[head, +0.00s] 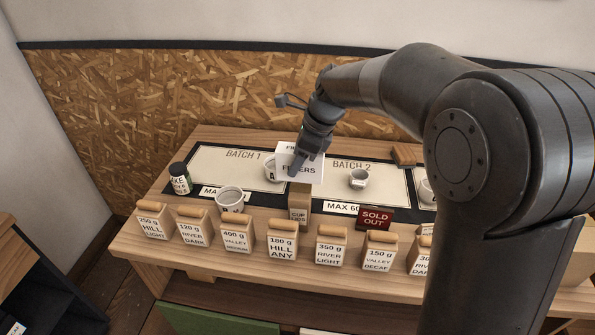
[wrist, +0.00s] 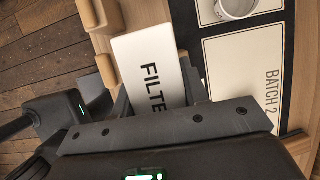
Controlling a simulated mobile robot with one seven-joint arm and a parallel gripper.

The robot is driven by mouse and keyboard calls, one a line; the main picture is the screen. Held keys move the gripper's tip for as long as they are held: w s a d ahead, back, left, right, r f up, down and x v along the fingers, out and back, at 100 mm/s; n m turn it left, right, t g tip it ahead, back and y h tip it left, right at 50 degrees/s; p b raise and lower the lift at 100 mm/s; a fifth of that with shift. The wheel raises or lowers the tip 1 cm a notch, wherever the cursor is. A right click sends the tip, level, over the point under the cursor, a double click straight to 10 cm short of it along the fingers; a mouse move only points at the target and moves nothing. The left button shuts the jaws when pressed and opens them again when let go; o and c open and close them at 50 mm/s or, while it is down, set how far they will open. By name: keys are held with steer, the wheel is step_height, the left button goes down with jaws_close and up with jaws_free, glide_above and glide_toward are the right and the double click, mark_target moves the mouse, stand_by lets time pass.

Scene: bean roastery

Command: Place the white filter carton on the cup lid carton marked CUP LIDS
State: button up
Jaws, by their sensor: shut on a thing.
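The white filter carton (head: 313,168), lettered FILTERS, is gripped by my gripper (head: 303,160) near the middle of the counter. In the wrist view the carton (wrist: 148,52) shows its white face with FILTE readable, between the jaws (wrist: 155,100); the rest is hidden. The tan cup lid carton marked CUP LIDS (head: 299,214) stands upright on the counter, between the two batch mats. In the head view the filter carton's lower edge overlaps the far end of its top. I cannot tell whether they touch.
A row of labelled bean bags (head: 282,245) lines the front edge. A red SOLD OUT sign (head: 375,217) and dark jar (head: 180,179) stand nearby.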

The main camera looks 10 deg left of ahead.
steer(key=shift+f, duration=1.85)
steer(key=shift+f, duration=0.1)
steer(key=o, duration=1)
steer(key=shift+f, duration=0.1)
steer(key=v, duration=1.1)
steer(key=shift+d+r, duration=0.25)
steer(key=shift+r, duration=0.45)
